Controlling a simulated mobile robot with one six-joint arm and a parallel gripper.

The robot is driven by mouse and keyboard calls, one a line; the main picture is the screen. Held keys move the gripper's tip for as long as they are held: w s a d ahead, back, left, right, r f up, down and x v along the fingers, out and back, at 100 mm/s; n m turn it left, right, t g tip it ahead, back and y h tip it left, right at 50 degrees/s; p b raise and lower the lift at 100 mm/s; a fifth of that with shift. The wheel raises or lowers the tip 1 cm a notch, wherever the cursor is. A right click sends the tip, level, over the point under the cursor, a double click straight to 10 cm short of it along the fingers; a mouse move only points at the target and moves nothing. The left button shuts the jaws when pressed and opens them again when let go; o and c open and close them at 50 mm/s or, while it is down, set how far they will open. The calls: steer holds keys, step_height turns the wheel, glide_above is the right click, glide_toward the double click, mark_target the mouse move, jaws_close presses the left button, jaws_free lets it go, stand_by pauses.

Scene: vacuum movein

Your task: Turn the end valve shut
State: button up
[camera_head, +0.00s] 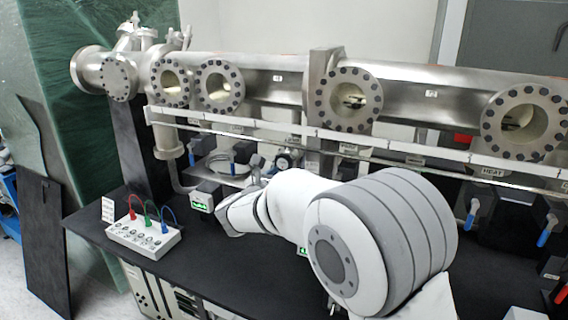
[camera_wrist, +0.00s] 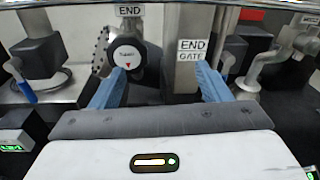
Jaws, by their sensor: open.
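The end valve (camera_wrist: 127,57) is a round dark knob with a white face and a small red mark, in the wrist view left of centre. An END label (camera_wrist: 130,10) sits just above it. My gripper (camera_wrist: 159,72) is open, with two blue fingers pointing toward the panel and nothing held between them. The left finger's tip appears just below the knob; the right finger is well to its right, in front of the END GATE label. I cannot tell whether the left finger touches the knob.
A long steel pipe (camera_head: 275,88) with round flanged ports runs across the back above a white rail. A white box with coloured cables (camera_head: 142,238) stands on the black bench at left. Blue-handled valves (camera_head: 471,215) hang at right. A small green display box (camera_wrist: 14,139) is at lower left.

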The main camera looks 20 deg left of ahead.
mark_target(282, 164)
steer(key=w+a, duration=0.1)
steer(key=w, duration=0.1)
steer(key=w+a+n+p, duration=0.1)
steer(key=w, duration=0.1)
steer(key=w+a+n+y+p, duration=0.1)
steer(key=shift+w+a+t, duration=0.15)
steer(key=shift+w+t, duration=0.25)
steer(key=shift+w+f+p, duration=0.1)
steer(key=shift+w+p, duration=0.25)
steer(key=shift+w, duration=0.4)
steer(key=shift+c, duration=0.4)
steer(key=c, duration=0.9)
